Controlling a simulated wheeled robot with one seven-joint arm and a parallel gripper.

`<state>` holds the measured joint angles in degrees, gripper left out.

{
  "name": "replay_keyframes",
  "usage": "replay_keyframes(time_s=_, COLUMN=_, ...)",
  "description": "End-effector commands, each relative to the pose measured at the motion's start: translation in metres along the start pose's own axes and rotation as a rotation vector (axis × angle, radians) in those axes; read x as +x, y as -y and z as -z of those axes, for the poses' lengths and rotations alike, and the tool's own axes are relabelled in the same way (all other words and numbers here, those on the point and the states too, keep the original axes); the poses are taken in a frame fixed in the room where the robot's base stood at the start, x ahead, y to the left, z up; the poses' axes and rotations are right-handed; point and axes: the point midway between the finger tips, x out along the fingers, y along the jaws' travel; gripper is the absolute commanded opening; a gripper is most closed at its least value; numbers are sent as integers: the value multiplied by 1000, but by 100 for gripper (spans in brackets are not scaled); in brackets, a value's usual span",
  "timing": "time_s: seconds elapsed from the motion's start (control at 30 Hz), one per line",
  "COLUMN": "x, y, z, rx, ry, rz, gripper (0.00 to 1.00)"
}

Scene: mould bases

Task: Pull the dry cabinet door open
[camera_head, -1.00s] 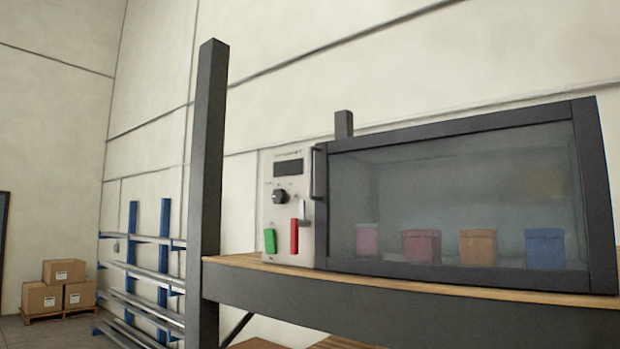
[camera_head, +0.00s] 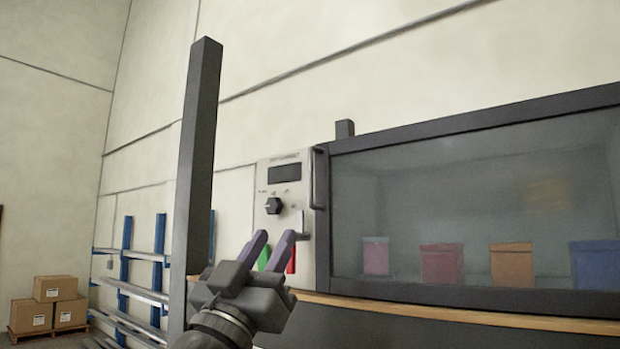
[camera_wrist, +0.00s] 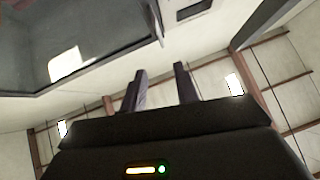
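The dry cabinet (camera_head: 470,110) stands on a wooden shelf, its dark-framed glass door (camera_head: 460,190) shut. The door's dark vertical handle (camera_head: 318,180) is at the door's left edge, beside the control panel (camera_head: 283,195). My gripper (camera_head: 268,240) is in front of the lower panel, below and left of the handle, apart from it. Its two fingers are spread and empty, hiding parts of the green and red switches. In the wrist view, the fingers (camera_wrist: 160,82) point up with a gap between them, and the glass door (camera_wrist: 80,40) shows at upper left.
A dark upright post (camera_head: 200,150) stands just left of the panel, close to my gripper. The wooden shelf edge (camera_head: 450,315) runs below the cabinet. Blue racking (camera_head: 125,270) and cardboard boxes (camera_head: 55,302) are further back at left.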

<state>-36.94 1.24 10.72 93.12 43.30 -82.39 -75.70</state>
Motion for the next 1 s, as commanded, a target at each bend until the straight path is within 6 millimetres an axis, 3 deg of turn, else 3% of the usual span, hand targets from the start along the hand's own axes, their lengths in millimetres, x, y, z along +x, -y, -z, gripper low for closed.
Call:
replay_keyframes(time_s=0.2, x=3, y=0, z=0, rx=0, ry=0, rz=1, gripper=30)
replay_keyframes(time_s=0.37, x=18, y=0, z=1, rx=-1, ry=-1, rz=-1, gripper=30)
replay_keyframes(time_s=1.0, x=130, y=0, z=3, rx=-1, ry=-2, rz=0, gripper=30)
